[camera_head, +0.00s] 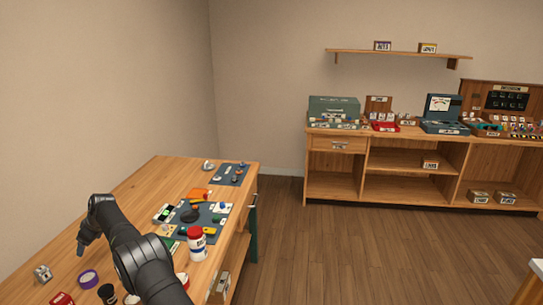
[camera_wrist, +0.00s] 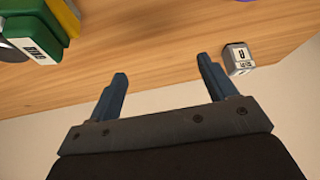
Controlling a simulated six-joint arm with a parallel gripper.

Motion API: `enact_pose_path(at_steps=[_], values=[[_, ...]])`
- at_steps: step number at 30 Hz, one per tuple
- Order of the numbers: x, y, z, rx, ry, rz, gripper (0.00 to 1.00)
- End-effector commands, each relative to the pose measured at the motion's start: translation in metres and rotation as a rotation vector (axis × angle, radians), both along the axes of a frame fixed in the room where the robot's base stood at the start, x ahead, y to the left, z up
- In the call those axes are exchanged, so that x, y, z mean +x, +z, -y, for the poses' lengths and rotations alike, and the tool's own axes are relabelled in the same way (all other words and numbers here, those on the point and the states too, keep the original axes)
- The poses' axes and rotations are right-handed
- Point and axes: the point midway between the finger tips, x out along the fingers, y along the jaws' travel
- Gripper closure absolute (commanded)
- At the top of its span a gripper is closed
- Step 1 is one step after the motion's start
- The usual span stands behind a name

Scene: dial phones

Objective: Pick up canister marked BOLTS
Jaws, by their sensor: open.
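No label in view reads clearly as BOLTS. A small grey metal container (camera_wrist: 238,58) with a white label lies just right of my gripper (camera_wrist: 160,72) in the wrist view; its marking is too small to read surely. It looks like the small grey block (camera_head: 42,272) at the table's left in the head view. A white canister with a red cap (camera_head: 196,246) stands on the near right of the table, its label unreadable. My gripper (camera_head: 82,248) is open over the table's left edge, with nothing between its fingers.
The wooden table (camera_head: 150,185) holds a dark mat (camera_head: 190,236) with several tools, a purple tape ring (camera_head: 88,278) and a red item (camera_head: 62,298). A green and yellow object (camera_wrist: 45,30) is left of my fingers. A far workbench (camera_head: 335,160) stands across open floor.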

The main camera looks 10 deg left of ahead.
Motion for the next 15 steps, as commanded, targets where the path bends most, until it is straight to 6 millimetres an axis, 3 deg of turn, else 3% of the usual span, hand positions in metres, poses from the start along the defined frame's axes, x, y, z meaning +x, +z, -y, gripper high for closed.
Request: enact_pose_path(at_steps=[2, 10, 15], values=[[0.0, 0.0, 0.0, 0.0, 0.0, 0.0, 0.37], [-0.001, 0.001, 0.0, -0.002, 0.002, 0.001, 0.37], [-0.015, 0.016, 0.009, -0.052, 0.063, 0.027, 0.37]])
